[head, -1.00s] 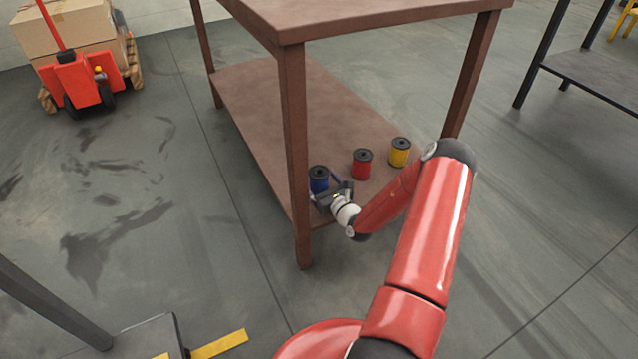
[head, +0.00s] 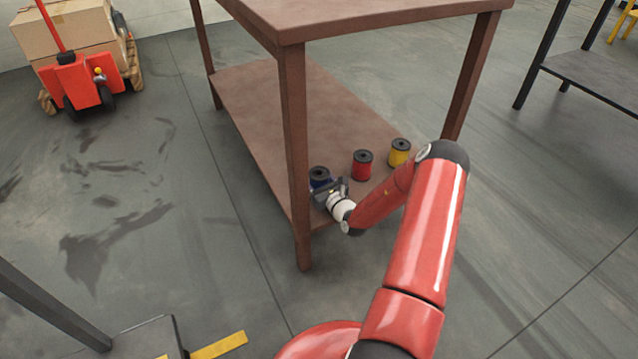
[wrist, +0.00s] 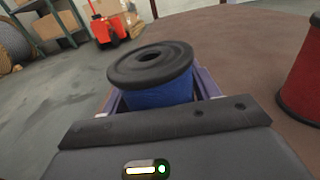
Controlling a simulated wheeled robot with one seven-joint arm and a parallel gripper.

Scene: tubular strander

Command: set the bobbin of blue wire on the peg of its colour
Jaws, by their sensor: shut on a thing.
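The bobbin of blue wire (head: 319,175) stands on the lower shelf of the brown table, near its front left leg. It has black flanges and shows large in the wrist view (wrist: 158,92). My gripper (head: 322,187) is shut on it, with a finger on either side of the blue winding in the wrist view (wrist: 160,100). The bobbin looks upright; its bottom is hidden behind the gripper. No peg is in view.
A red bobbin (head: 362,165) and a yellow bobbin (head: 399,152) stand to the right on the same shelf (head: 265,120). The tabletop (head: 350,15) is above and a table leg (head: 296,150) stands close left. A red pallet truck (head: 80,80) with boxes is far left.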

